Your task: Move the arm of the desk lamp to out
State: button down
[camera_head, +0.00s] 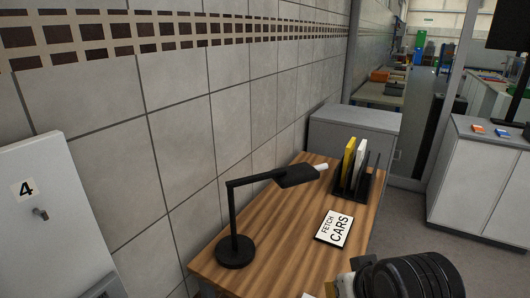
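A black desk lamp stands upright on the wooden desk (279,222), near the tiled wall. Its round base (235,251) carries a vertical post (232,213). The lamp arm (257,179) runs from the post top to the right, roughly level, and ends in a flat black head (297,175). A short white piece (320,167) sticks out at the head's far end. Part of my arm, black and ribbed, shows at the bottom right, apart from the lamp in the picture. No gripper fingers are visible.
A black rack (366,187) with yellow and white books stands at the desk's far end. A "FETCH CARS" sign (335,228) lies on the desk right of the lamp. A white cabinet (60,220) is at left. Grey floor (440,262) is open on the right.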

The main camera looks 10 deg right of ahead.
aim_at(287, 177)
jog(key=i+l+u, duration=0.15)
jog(key=l, duration=0.25)
jog(key=i+l+u, duration=0.15)
jog(key=l, duration=0.3)
jog(key=i+l+u, duration=0.15)
jog(key=l, duration=0.3)
jog(key=i+l+u, duration=0.15)
jog(key=l, duration=0.35)
